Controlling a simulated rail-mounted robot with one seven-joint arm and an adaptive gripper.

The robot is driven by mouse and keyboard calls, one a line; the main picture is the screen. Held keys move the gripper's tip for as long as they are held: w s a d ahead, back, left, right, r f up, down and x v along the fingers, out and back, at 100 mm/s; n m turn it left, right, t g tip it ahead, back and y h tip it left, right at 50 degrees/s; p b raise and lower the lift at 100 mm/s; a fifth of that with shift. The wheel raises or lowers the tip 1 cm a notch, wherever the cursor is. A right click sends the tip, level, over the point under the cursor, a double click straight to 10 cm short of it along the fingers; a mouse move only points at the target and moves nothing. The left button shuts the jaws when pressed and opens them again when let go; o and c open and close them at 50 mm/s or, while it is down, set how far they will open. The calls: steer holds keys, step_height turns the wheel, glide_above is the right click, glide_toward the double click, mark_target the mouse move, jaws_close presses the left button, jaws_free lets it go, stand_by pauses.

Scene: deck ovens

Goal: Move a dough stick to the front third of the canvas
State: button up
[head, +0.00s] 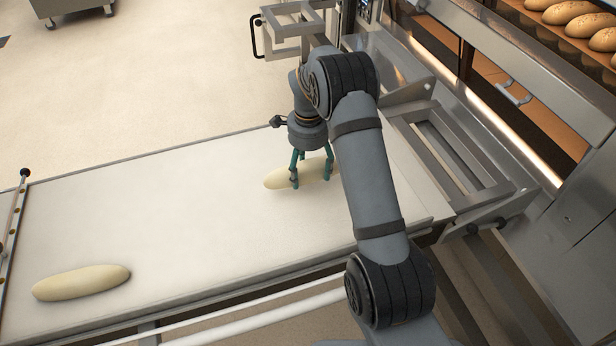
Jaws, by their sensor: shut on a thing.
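A pale dough stick (277,180) lies at the right part of the white canvas (180,205), near the oven end. My gripper (311,180) is over it with its green fingers down on either side, shut on it. Part of the stick is hidden behind the fingers and my arm. I cannot tell whether it touches the canvas or is slightly above it. A second dough stick (81,282) lies alone on the canvas at the lower left.
The deck oven (560,110) stands at the right, with baked loaves (572,15) inside at the top. A metal frame (455,150) joins the canvas to the oven side. A rail with dark knobs (14,215) edges the left end. The middle of the canvas is clear.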

mark_target(308, 180)
steer(key=shift+w+f, duration=0.1)
steer(key=shift+f, duration=1.95)
steer(key=shift+f, duration=0.2)
steer(key=o, duration=1.4)
step_height(308, 180, up, 12)
steer(key=shift+r+p, duration=0.2)
steer(key=shift+p, duration=0.15)
steer(key=shift+o, duration=1.2)
